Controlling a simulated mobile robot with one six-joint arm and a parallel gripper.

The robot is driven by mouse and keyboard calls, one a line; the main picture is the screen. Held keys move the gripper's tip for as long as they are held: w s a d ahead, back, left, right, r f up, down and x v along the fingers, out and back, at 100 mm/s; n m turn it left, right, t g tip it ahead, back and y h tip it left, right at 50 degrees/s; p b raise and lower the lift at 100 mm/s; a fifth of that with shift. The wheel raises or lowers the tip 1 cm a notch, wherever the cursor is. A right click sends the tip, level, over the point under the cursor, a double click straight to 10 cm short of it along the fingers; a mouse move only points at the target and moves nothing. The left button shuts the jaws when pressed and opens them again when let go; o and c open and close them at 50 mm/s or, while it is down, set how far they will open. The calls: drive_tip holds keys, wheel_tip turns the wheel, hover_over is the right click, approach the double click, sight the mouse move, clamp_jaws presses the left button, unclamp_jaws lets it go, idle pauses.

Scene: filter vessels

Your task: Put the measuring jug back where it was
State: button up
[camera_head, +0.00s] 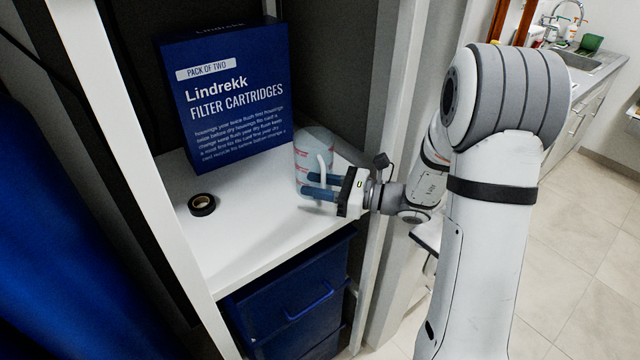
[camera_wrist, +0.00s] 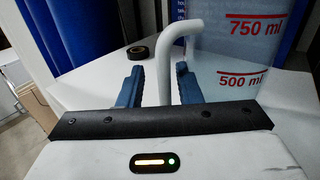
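The measuring jug (camera_head: 309,150) is clear with red marks and a pale handle. It stands upright on the white shelf (camera_head: 245,235), at the right side of the cabinet. In the wrist view the jug (camera_wrist: 235,84) shows 750 ml and 500 ml marks, to the right of its white handle (camera_wrist: 166,68). My gripper (camera_head: 308,184) is at the handle side of the jug. In the wrist view its blue fingers (camera_wrist: 160,80) are apart, one on each side of the handle, with gaps visible. The jug's base is partly hidden by my gripper.
A blue filter cartridge box (camera_head: 228,95) stands behind and left of the jug. A black tape roll (camera_head: 202,205) lies on the shelf's left. The cabinet's right wall (camera_head: 385,120) is close to my gripper. A blue drawer (camera_head: 295,300) is below. The shelf's front middle is clear.

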drive_tip(key=shift+r, duration=0.15)
drive_tip(key=b+v, duration=0.2)
drive_tip(key=v, duration=1)
drive_tip(key=s+a+f+n+g+h, duration=0.1)
drive_tip(key=s+a+n+g+h, duration=0.25)
drive_tip(key=s+n, duration=0.3)
drive_tip(key=s+a+f+n+g+h, duration=0.1)
drive_tip(key=s+a+n+g+h, duration=0.3)
drive_tip(key=s, duration=0.3)
drive_tip(key=s+d+r+n+t+h, duration=0.2)
drive_tip(key=s+d+n+t+h, duration=0.2)
drive_tip(key=d+n+h, duration=0.4)
drive_tip(key=n+h, duration=0.1)
drive_tip(key=n, duration=0.2)
drive_tip(key=shift+t, duration=0.35)
drive_tip(key=shift+s+d+h, duration=0.1)
drive_tip(key=shift+s+h, duration=0.05)
drive_tip(key=shift+h, duration=0.1)
